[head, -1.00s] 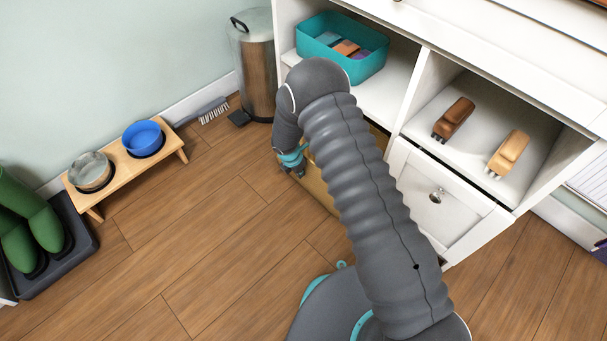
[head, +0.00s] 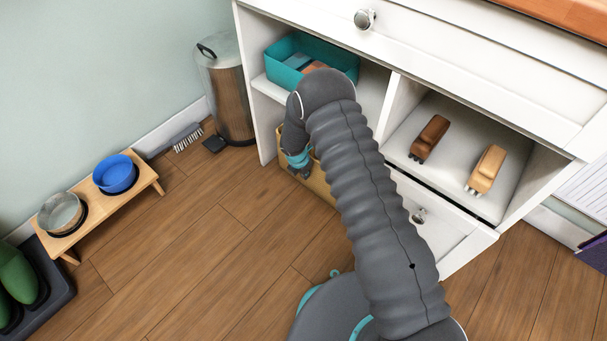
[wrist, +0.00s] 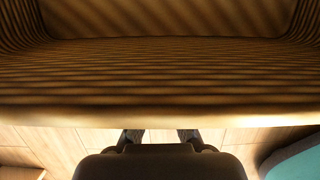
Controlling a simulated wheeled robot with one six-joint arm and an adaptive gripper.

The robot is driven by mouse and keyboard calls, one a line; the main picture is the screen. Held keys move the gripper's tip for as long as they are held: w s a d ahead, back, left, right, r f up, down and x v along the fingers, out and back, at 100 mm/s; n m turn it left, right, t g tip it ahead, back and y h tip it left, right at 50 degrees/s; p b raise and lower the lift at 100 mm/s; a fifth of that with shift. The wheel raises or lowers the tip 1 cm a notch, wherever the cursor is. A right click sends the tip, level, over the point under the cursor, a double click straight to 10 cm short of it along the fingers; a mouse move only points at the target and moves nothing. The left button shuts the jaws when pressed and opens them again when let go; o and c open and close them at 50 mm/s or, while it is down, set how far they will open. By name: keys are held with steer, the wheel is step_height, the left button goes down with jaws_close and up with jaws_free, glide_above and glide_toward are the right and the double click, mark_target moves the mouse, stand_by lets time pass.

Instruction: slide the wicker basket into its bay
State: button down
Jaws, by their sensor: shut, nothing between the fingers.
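The tan wicker basket (head: 319,184) is at floor level in the lower left bay of the white cabinet, below the teal bin. Its front shows beside my arm; my arm hides much of the rest. My gripper (head: 299,168) is low against the basket's front, shut and holding nothing. In the wrist view the basket (wrist: 160,75) fills the upper part with its striped inside and pale front rim. My gripper's fingertips (wrist: 160,136) reach up to just under that rim, on its outer side; exact contact cannot be told.
A bowl stand (head: 85,215) is farther left.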

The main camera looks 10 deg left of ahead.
steer(key=shift+s+a, duration=0.1)
steer(key=shift+a, duration=0.05)
steer(key=s+a+r, duration=0.3)
steer(key=s+r, duration=0.2)
steer(key=r, duration=0.4)
steer(key=shift+a+r+p, duration=0.15)
steer(key=shift+r+p, duration=0.15)
steer(key=shift+r, duration=0.05)
steer(key=shift+s, duration=0.1)
